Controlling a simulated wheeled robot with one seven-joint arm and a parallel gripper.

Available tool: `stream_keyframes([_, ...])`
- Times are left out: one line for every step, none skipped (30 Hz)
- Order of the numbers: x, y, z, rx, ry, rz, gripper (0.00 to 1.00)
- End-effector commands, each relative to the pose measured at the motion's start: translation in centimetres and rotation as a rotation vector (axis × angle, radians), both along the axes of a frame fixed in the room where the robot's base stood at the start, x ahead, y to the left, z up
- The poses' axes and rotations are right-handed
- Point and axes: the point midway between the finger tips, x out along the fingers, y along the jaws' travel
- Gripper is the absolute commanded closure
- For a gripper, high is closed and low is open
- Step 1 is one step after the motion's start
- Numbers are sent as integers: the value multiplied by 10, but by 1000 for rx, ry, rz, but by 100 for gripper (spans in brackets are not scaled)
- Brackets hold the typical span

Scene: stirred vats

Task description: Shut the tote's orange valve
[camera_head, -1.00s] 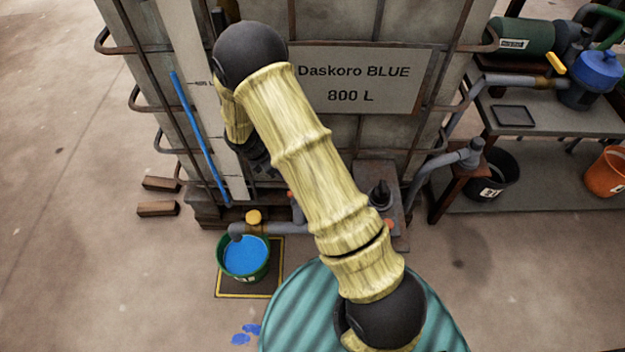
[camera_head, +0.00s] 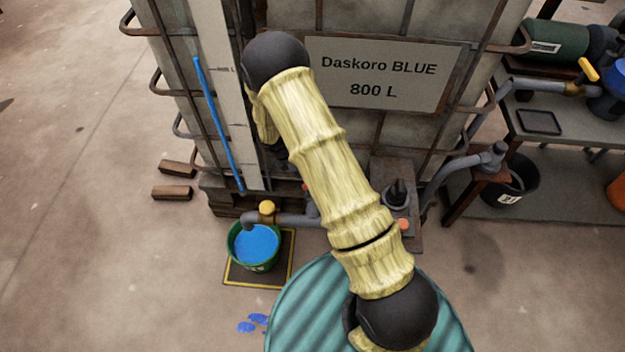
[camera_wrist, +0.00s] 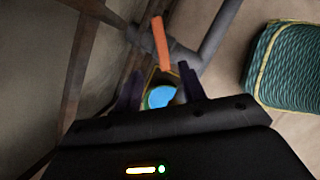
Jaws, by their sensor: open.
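The tote's orange valve handle (camera_wrist: 160,42) shows in the wrist view as a long lever on a grey pipe (camera_wrist: 212,38). My gripper (camera_wrist: 160,72) is open and empty; the handle lies just beyond its fingertips, roughly centred between them in the picture. I cannot tell the exact gap. In the head view the tote (camera_head: 345,20) bears a sign reading Daskoro BLUE 800 L. There my arm hides my gripper and most of the valve; only a small orange spot (camera_head: 305,187) shows beside the arm.
A green bucket (camera_head: 236,257) of blue liquid stands under the outlet pipe (camera_head: 290,220), which has a yellow cap (camera_head: 267,207). A pump (camera_head: 398,195) stands right of my arm. A bench (camera_head: 560,125) is at the right.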

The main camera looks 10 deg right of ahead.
Motion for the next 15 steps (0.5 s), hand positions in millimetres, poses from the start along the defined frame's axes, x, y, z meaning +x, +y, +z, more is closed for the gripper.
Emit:
stream_keyframes([1,-4,-11,0,1,-2,59])
stream_keyframes([1,-6,-16,-1,2,-3,59])
stream_keyframes([2,-10,-23,-2,2,-4,59])
stream_keyframes([3,-12,-27,-2,2,-4,59])
stream_keyframes([4,-14,-32,-1,1,-5,59])
stream_keyframes([5,-17,-39,0,1,-5,59])
stream_keyframes([5,-18,-44,0,1,-5,59])
stream_keyframes([5,-20,-49,-1,2,-4,59])
stream_keyframes([6,-22,-55,-2,2,-3,59])
stream_keyframes([7,-24,-60,0,1,-3,59])
stream_keyframes([8,-25,-65,0,1,-2,59])
stream_keyframes([9,-27,-71,0,1,-2,59])
stream_keyframes([9,-29,-76,-1,2,-1,59])
stream_keyframes([9,-30,-81,-1,2,1,59])
stream_keyframes([11,-31,-86,0,1,2,59])
